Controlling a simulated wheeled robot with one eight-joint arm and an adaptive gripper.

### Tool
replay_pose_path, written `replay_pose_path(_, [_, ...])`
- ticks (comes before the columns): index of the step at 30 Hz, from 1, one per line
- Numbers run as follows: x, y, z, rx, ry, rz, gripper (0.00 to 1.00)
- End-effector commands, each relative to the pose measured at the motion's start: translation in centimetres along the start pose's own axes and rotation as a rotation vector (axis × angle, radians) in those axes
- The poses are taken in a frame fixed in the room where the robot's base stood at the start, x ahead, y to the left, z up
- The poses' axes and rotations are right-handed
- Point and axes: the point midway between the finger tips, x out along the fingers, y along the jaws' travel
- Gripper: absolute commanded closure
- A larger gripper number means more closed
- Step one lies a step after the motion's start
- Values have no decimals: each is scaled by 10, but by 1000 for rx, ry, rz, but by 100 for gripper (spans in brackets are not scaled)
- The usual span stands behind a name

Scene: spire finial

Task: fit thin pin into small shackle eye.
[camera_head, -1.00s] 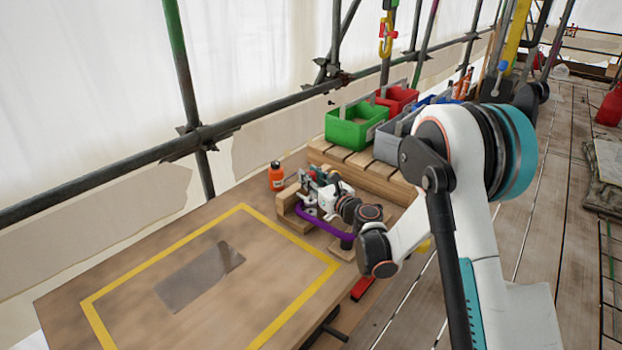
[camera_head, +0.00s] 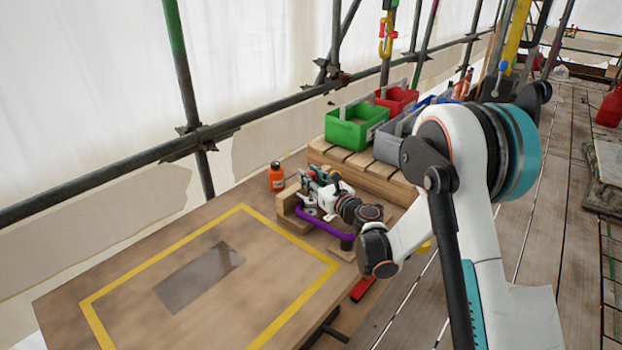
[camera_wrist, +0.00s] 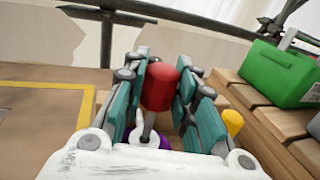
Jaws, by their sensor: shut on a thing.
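In the wrist view, the teal fingers of my gripper (camera_wrist: 162,72) are closed on both sides of the thin pin (camera_wrist: 158,90). It has a thick red head and a thin grey shank pointing down. Below the shank are a pale metal part, possibly the shackle (camera_wrist: 137,134), and a bit of purple strap (camera_wrist: 165,142). I cannot tell whether the pin's tip is inside an eye; it is hidden. In the head view my gripper (camera_head: 313,180) is low at the wooden stand, and the pin is too small to make out.
The purple strap (camera_head: 325,226) curves beside a wooden stand (camera_head: 289,208). An orange bottle (camera_head: 276,178) stands behind it. A green bin (camera_head: 352,128) and other bins sit on a slatted shelf at the back. The yellow-bordered table area (camera_head: 265,285) holds only a flat grey plate (camera_head: 200,277).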

Motion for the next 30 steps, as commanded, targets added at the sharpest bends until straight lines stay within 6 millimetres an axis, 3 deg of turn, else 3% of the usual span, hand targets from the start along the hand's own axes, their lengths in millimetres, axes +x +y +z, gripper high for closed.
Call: replay_pose_path(30, [0, 0, -12, 0, 0, 0, 99])
